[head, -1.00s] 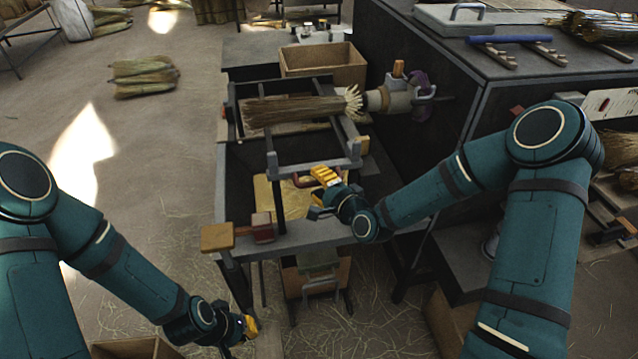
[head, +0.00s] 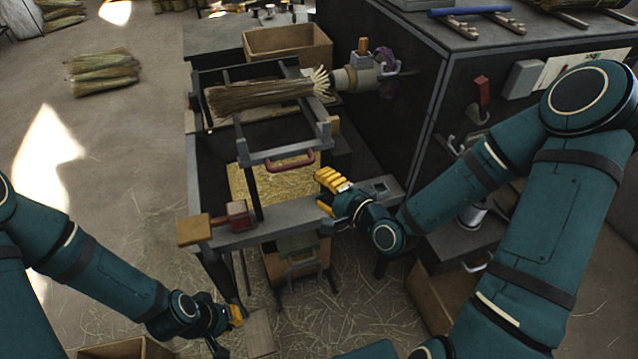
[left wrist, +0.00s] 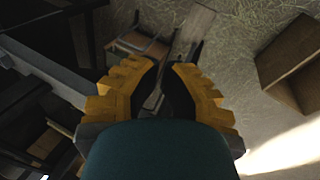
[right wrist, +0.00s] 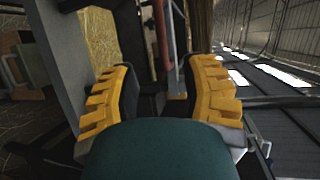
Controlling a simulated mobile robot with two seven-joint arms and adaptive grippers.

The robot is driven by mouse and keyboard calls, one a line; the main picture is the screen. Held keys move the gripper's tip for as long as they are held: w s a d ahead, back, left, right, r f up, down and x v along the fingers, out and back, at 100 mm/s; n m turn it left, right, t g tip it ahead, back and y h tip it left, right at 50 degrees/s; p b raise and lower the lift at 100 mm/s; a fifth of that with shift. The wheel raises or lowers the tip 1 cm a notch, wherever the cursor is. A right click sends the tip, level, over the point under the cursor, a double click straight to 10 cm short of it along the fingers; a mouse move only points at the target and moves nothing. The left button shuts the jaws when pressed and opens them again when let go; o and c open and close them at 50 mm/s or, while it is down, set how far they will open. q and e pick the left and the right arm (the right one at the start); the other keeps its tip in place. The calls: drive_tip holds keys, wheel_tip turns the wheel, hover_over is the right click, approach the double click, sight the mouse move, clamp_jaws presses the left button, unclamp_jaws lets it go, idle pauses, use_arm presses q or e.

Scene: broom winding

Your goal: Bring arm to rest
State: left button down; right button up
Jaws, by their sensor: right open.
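My left gripper (head: 236,318) hangs low at the bench's front left, above the floor. In the left wrist view its fingers (left wrist: 165,75) stand a little apart with nothing held. A broom bundle (head: 262,97) lies in the frame, its pale end at the clamp (head: 358,78).
A wooden-handled block (head: 215,225) sits on the bench's front bar. An open box (head: 289,45) stands behind the frame. A dark cabinet (head: 405,60) bounds the right. A straw-littered floor (head: 120,200) is open at left. A carton (head: 432,295) stands under my right arm.

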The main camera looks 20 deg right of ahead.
idle(0.4)
drive_tip(key=s+a+f+n+g+h, duration=0.1)
drive_tip(key=s+a+f+n+g, duration=0.2)
drive_tip(key=s+f+n+g, duration=0.3)
drive_tip(key=s+a+f+n+g+h, duration=0.1)
drive_tip(key=s+a+f+n+g, duration=0.3)
drive_tip(key=f, duration=1)
drive_tip(key=s+n+g, duration=0.2)
drive_tip(key=s+g, duration=0.1)
drive_tip(key=s, duration=0.1)
drive_tip(key=shift+s+a+n, duration=0.3)
drive_tip(key=shift+n, duration=0.1)
idle(1.1)
